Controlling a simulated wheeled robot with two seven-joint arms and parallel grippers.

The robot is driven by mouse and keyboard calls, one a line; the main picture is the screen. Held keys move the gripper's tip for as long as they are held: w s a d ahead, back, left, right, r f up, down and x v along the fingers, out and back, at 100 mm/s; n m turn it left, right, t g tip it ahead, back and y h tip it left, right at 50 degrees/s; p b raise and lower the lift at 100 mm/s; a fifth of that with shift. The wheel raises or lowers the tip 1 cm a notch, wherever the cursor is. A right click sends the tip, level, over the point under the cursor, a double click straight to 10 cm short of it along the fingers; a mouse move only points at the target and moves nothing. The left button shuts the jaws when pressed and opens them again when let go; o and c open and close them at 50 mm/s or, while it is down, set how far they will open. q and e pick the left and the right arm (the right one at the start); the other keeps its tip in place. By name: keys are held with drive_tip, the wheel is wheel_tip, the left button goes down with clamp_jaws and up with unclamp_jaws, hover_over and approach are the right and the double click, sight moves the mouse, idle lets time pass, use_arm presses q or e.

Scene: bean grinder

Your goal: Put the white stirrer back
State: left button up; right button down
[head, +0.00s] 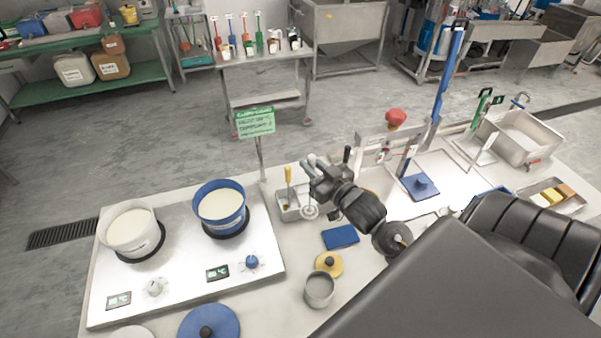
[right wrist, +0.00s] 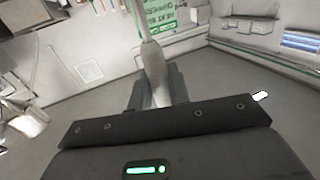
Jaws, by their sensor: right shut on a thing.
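My right gripper (head: 318,172) is shut on the white stirrer and holds it above the grey metal holder (head: 285,214) on the bench. The white stirrer's round perforated end (head: 309,212) hangs in front of the holder's right side; I cannot tell whether it is inside or outside it. In the right wrist view, the white stirrer's pale handle (right wrist: 153,62) sits between the fingers (right wrist: 158,92). A yellow-handled stirrer (head: 289,178) stands in the holder's left part. My left gripper is not in view.
A hot plate with a white pot (head: 132,229) and a blue pot (head: 220,205) stands at left. A green sign (head: 255,122) rises behind the holder. A blue pad (head: 341,237), yellow lid (head: 329,263) and grey cup (head: 319,289) lie in front.

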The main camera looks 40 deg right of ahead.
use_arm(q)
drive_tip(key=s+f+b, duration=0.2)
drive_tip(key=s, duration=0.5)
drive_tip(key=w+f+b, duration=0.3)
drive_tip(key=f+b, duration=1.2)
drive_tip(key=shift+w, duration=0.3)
use_arm(e)
drive_tip(key=w+d+f, duration=0.8)
drive_tip(key=w+f, duration=0.2)
drive_tip(key=f, duration=0.2)
drive_tip(key=shift+f, duration=0.25)
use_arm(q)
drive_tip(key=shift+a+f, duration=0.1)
use_arm(e)
drive_tip(key=shift+w+f, duration=0.1)
drive_tip(key=shift+f, duration=0.05)
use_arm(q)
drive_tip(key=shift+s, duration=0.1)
use_arm(e)
drive_tip(key=c, duration=1.3)
unclamp_jaws()
